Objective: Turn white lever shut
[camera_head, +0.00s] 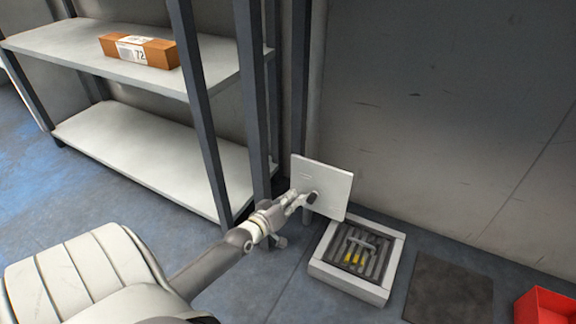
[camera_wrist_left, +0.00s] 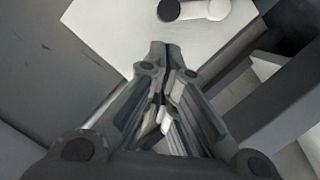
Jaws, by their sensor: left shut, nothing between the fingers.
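A white square panel (camera_head: 325,180) stands tilted beside the shelf post, and its plain face also fills the upper part of the left wrist view (camera_wrist_left: 110,30). A short white lever (camera_wrist_left: 208,9) with a dark round end lies across that face, partly cut off by the top edge. In the head view only a small dark knob (camera_head: 313,199) shows at the panel. My left gripper (camera_head: 302,197) is shut and empty, its tips just in front of the panel. In the wrist view the closed fingertips (camera_wrist_left: 160,48) sit below the lever, apart from it in the picture. My right gripper is out of view.
A white-framed floor box (camera_head: 318,268) with a dark grate stands below the panel. A dark mat (camera_head: 450,290) and a red bin (camera_head: 545,306) lie to its right. Shelving (camera_head: 150,150) with an orange box (camera_head: 139,50) stands left, its dark posts close to my arm.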

